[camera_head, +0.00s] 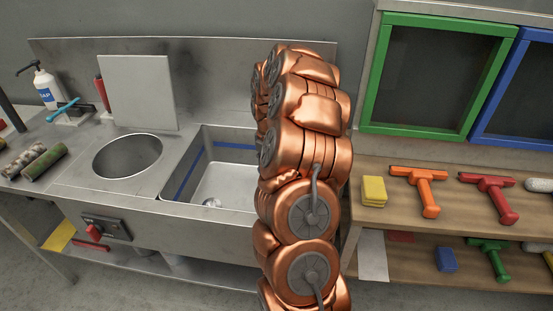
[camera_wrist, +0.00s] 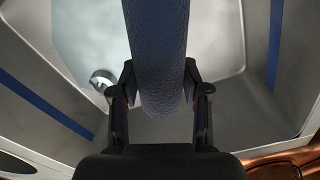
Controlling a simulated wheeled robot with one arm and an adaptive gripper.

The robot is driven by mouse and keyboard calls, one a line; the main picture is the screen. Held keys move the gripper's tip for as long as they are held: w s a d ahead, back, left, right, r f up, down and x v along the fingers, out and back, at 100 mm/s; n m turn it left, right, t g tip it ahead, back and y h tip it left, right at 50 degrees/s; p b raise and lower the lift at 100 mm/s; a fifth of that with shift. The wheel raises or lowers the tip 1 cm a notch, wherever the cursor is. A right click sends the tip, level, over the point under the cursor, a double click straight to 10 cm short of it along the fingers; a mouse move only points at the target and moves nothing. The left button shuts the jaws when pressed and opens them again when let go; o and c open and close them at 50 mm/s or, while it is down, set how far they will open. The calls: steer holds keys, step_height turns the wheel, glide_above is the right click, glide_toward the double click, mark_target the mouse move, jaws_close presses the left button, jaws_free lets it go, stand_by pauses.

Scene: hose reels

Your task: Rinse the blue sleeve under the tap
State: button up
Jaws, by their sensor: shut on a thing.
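In the wrist view my gripper (camera_wrist: 160,88) is shut on the blue sleeve (camera_wrist: 160,45), a thick dark blue roll with a textured surface. One finger is on each side of it, and its far end runs out of the top of the picture. Behind it lie the sink basin's floor and the drain (camera_wrist: 102,78). In the head view the steel basin (camera_head: 225,133) has a blue stripe on its inner walls. My copper arm covers the basin's right part; gripper and sleeve are hidden there. I cannot see the tap in either view.
Left of the basin are a round opening (camera_head: 128,156), an upright grey panel (camera_head: 139,92), a soap bottle (camera_head: 46,86) and two rolls, one mottled (camera_head: 22,160) and one green (camera_head: 44,162). A wooden shelf (camera_head: 460,216) with coloured tools and green and blue frames stands right.

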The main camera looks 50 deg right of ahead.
steer(key=shift+w+a, duration=0.2)
steer(key=shift+w, duration=0.1)
steer(key=shift+s+d, duration=0.25)
steer(key=shift+s, duration=0.1)
stand_by(0.3)
steer(key=shift+w+a, duration=0.2)
steer(key=shift+w, duration=0.15)
stand_by(0.5)
steer(key=s+a+r+b, duration=0.2)
steer(key=s+a, duration=0.3)
steer(key=a, duration=0.3)
steer(key=shift+s+a+r, duration=0.15)
steer(key=shift+s+r, duration=0.25)
steer(key=shift+r, duration=0.1)
stand_by(1.4)
